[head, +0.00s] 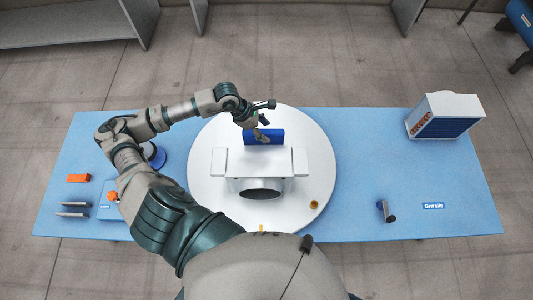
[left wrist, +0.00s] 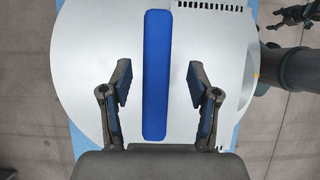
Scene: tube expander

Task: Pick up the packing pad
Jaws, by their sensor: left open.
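The packing pad (head: 272,135) is a blue slab standing on edge on the white round plate (head: 205,150), behind a white block-like fixture (head: 230,162). In the left wrist view the pad (left wrist: 156,40) is a long blue strip seen from above. My left gripper (head: 260,130) is above the pad in the head view and hides part of it. In the left wrist view the gripper (left wrist: 158,82) is open, with one blue-padded finger on each side of the pad and a gap to both. A dark jointed part (left wrist: 295,14) at the wrist view's upper right may be my right gripper.
The plate rests on a blue table (head: 375,180). A white box with orange and blue contents (head: 447,115) is at back right. A small dark handle-like part (head: 386,211) lies right; an orange block (head: 78,178) and grey bars (head: 72,209) lie left. A brass-coloured piece (head: 314,204) sits on the plate.

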